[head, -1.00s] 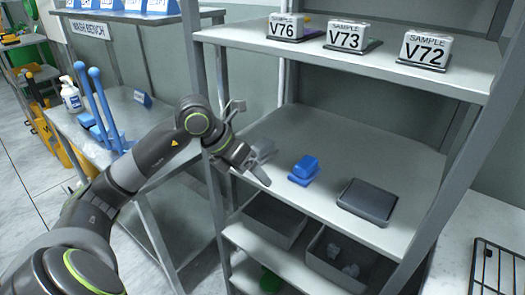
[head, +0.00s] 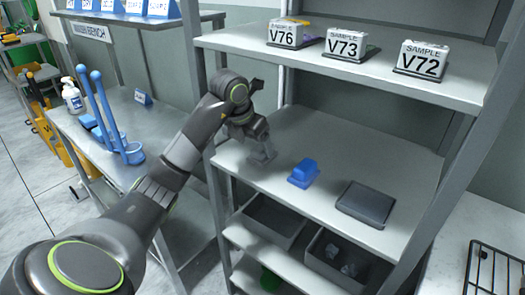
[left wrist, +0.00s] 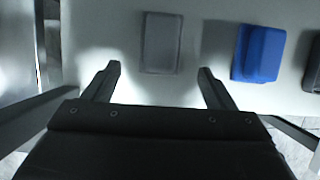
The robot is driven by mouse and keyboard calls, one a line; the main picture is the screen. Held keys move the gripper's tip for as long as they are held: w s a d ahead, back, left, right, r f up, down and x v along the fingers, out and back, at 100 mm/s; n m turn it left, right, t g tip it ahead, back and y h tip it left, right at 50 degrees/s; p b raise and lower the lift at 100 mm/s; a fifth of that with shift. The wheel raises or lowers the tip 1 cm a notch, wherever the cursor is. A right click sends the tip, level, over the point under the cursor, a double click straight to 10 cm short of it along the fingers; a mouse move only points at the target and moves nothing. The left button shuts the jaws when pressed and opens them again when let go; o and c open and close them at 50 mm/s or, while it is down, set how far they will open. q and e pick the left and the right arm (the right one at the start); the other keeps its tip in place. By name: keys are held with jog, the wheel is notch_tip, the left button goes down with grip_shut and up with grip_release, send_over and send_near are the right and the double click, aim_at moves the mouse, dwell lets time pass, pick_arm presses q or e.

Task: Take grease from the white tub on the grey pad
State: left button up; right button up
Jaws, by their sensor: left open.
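No white tub shows in either view. A small grey pad (left wrist: 161,43) lies bare on the middle shelf in the left wrist view, between and just ahead of my left gripper's fingertips. My left gripper (head: 262,152) is open, points down over the left part of that shelf and holds nothing; its two fingers also show in the left wrist view (left wrist: 159,70). In the head view the gripper largely hides the small pad. A larger dark grey pad (head: 367,203), also bare, lies at the shelf's right. My right gripper is not in view.
A blue block (head: 303,173) sits on the shelf right of my gripper, also in the left wrist view (left wrist: 259,52). Sample boxes V76 (head: 287,34), V73 (head: 345,45) and V72 (head: 423,59) stand on the upper shelf. Grey bins (head: 275,222) sit below. A rack upright stands close left.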

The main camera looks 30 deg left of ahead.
aim_at(262, 149)
pick_arm(q)
jog(key=shift+w+d, duration=0.1)
jog(key=shift+w, duration=0.95)
jog(key=x, duration=0.5)
jog(key=shift+p, duration=0.35)
jog(key=shift+c, duration=1)
jog(key=c, duration=0.9)
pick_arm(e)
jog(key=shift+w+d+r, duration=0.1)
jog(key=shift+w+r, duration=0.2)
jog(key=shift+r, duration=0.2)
pick_arm(q)
jog(key=shift+r, duration=0.1)
